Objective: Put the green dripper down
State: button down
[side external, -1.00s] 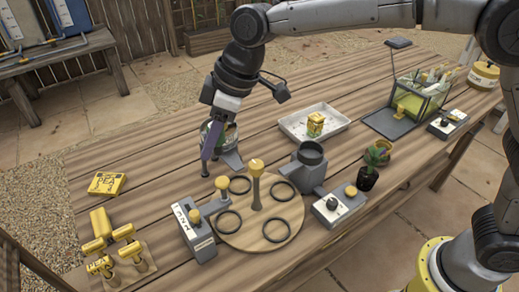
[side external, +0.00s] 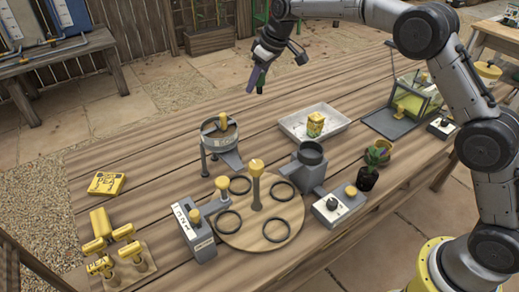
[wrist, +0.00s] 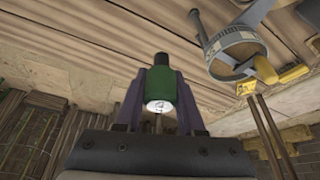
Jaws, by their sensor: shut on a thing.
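My gripper (side external: 258,80) is raised above the far edge of the wooden table, pointing down. It is shut on the green dripper (wrist: 162,82), a small green cylinder with a pale round end. In the side view the dripper (side external: 261,87) shows only as a small dark green piece below the fingers. In the wrist view it sits between the two purple fingers, clear of any surface.
A round grey pan on legs (side external: 208,139) stands on the table, below and left of my gripper. A wooden disc with black rings (side external: 263,238) lies nearer. Bare planks lie at the back.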

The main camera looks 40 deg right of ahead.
aim_at(253, 146)
notch_tip(253, 146, down, 21)
jog(key=shift+r, duration=0.2)
dwell(0.4)
jog(key=shift+f, duration=0.15)
jog(key=c, duration=0.5)
grip_release()
